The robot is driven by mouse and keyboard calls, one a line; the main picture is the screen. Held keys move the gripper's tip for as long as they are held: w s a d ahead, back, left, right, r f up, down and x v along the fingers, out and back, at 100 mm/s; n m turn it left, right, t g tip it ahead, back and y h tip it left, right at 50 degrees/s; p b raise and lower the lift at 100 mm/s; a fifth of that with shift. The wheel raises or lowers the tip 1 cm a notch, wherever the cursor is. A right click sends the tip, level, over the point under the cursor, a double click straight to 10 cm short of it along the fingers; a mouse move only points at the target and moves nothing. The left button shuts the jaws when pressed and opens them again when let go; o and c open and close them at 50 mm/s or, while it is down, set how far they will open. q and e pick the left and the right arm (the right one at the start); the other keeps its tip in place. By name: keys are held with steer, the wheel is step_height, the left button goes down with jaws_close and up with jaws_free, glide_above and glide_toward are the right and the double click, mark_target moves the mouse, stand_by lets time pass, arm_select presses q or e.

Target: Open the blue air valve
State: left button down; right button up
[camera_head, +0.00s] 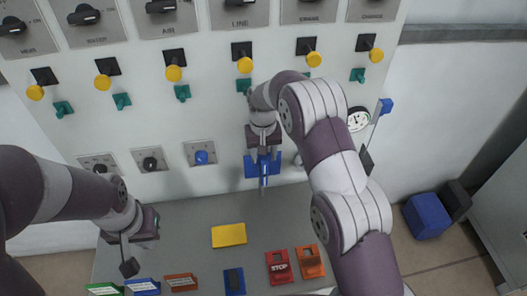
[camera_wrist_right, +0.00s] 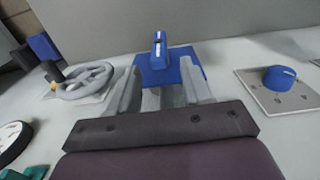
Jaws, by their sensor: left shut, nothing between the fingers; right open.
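The blue air valve (camera_wrist_right: 183,70) is a blue block with an upright lever (camera_wrist_right: 159,50) in the right wrist view. In the head view it sits low on the white panel (camera_head: 250,170), partly covered by my right gripper (camera_head: 263,150). In the right wrist view my right gripper (camera_wrist_right: 160,88) is open, its two grey fingers pointing at the valve with the lever between their lines. I cannot tell whether they touch it. My left gripper (camera_head: 129,262) is shut and empty, over the left side of the grey desk, away from the valve.
A grey handwheel (camera_wrist_right: 85,82) and a blue knob (camera_wrist_right: 280,78) flank the valve. A gauge (camera_head: 358,119) is on the panel's right. The desk (camera_head: 190,225) bears a yellow pad (camera_head: 229,235), a red STOP block (camera_head: 279,267) and an orange block (camera_head: 309,262).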

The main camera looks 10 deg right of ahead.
steer(key=shift+r, duration=2.05)
arm_select(q)
steer(key=shift+f, duration=0.1)
arm_select(e)
steer(key=shift+w, duration=0.3)
arm_select(q)
step_height(320, 180, down, 10)
steer(key=b, duration=0.9)
arm_select(e)
steer(key=s+d+f, duration=0.1)
steer(key=s+d, duration=0.1)
steer(key=s, duration=0.7)
steer(key=s+d+f+t, duration=0.1)
steer(key=s+d+f, duration=0.1)
steer(key=s, duration=0.7)
steer(key=s+d+f, duration=0.2)
steer(key=s+d, duration=0.1)
steer(key=s, duration=0.6)
steer(key=shift+d, duration=0.2)
arm_select(q)
steer(key=shift+w, duration=0.1)
arm_select(e)
steer(key=shift+w+f, duration=0.1)
steer(key=shift+w, duration=0.05)
